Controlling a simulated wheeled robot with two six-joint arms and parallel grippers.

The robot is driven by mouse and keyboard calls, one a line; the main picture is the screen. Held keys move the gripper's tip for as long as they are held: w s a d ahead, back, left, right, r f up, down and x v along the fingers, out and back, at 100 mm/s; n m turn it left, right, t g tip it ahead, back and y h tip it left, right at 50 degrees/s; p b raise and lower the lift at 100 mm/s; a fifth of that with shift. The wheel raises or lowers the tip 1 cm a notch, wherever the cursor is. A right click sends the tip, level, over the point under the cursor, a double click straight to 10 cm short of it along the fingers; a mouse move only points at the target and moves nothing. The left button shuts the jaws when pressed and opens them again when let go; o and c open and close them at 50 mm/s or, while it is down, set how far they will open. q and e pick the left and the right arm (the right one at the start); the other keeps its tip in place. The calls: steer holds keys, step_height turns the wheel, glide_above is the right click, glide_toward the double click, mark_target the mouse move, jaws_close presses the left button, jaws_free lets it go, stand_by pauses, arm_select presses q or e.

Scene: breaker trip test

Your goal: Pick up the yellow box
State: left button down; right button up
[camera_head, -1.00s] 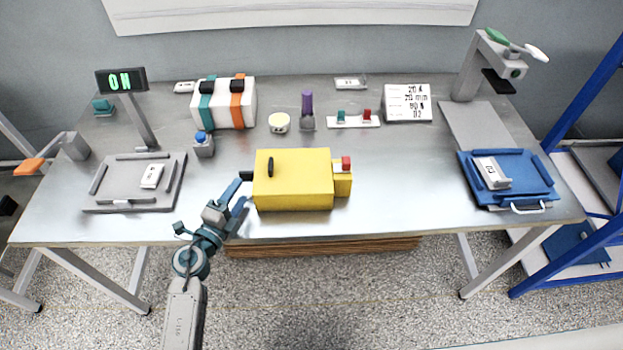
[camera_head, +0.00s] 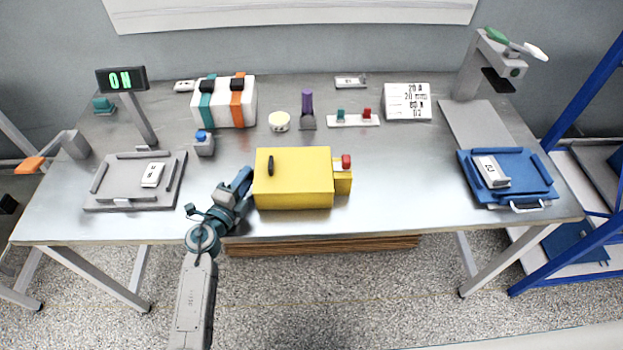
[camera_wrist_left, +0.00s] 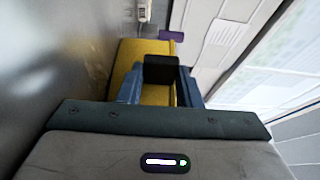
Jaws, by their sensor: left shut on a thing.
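The yellow box (camera_head: 293,183) sits on the metal table near its front edge. My left gripper (camera_head: 246,178) is at the box's left end. In the left wrist view, the blue fingers of my left gripper (camera_wrist_left: 160,88) lie on both sides of a black grip (camera_wrist_left: 160,70) on the end of the yellow box (camera_wrist_left: 152,48), shut on it. In the head view this grip is hidden behind the gripper. My right gripper is not in view.
Behind the box stand a blue-buttoned block (camera_head: 204,146), a yellow-white cup (camera_head: 279,121) and a purple-topped post (camera_head: 307,110). A grey tray (camera_head: 108,200) lies left, a blue tray (camera_head: 540,165) right.

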arm_select(q)
steer(key=shift+r, duration=0.2)
steer(key=shift+r+p, duration=0.85)
steer(key=shift+r, duration=0.8)
steer(key=shift+s+d, duration=0.2)
steer(key=shift+s, duration=0.4)
steer(key=s+d+r+b, duration=0.1)
steer(key=s+d, duration=0.2)
steer(key=s, duration=1.1)
steer(key=shift+s+d+r, duration=0.15)
steer(key=shift+s+r, duration=0.05)
steer(key=shift+r, duration=0.05)
steer(key=shift+w, duration=0.1)
